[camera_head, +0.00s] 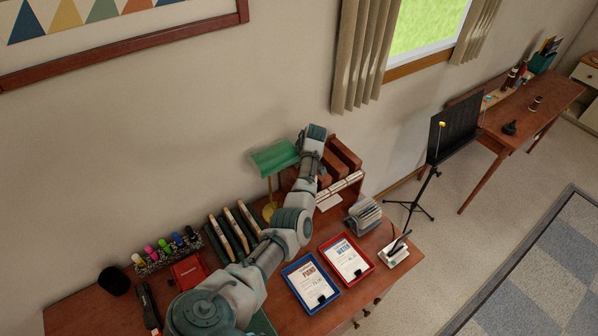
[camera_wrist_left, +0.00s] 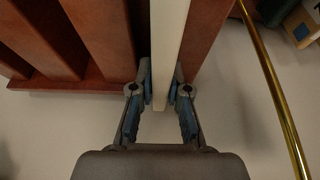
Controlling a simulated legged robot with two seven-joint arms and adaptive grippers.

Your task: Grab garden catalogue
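In the left wrist view a slim cream item (camera_wrist_left: 169,35), seen edge-on and likely the garden catalogue, stands among reddish-brown wooden dividers (camera_wrist_left: 100,30). No title is readable on it. My left gripper (camera_wrist_left: 162,88) has one finger on each side of the item, close against it, and looks shut on it near its end. In the head view my left arm reaches over the desk to the wooden organizer (camera_head: 346,153). The fingers and the held item are not clear there, largely hidden by the arm. My right gripper is not in view.
A green lamp (camera_head: 274,157) stands left of the organizer; its brass stem (camera_wrist_left: 268,80) shows in the wrist view. The desk also holds a blue tray (camera_head: 311,283), a red tray (camera_head: 346,260), a grey file rack (camera_head: 365,216) and several markers (camera_head: 165,246). A music stand (camera_head: 455,125) stands to the right.

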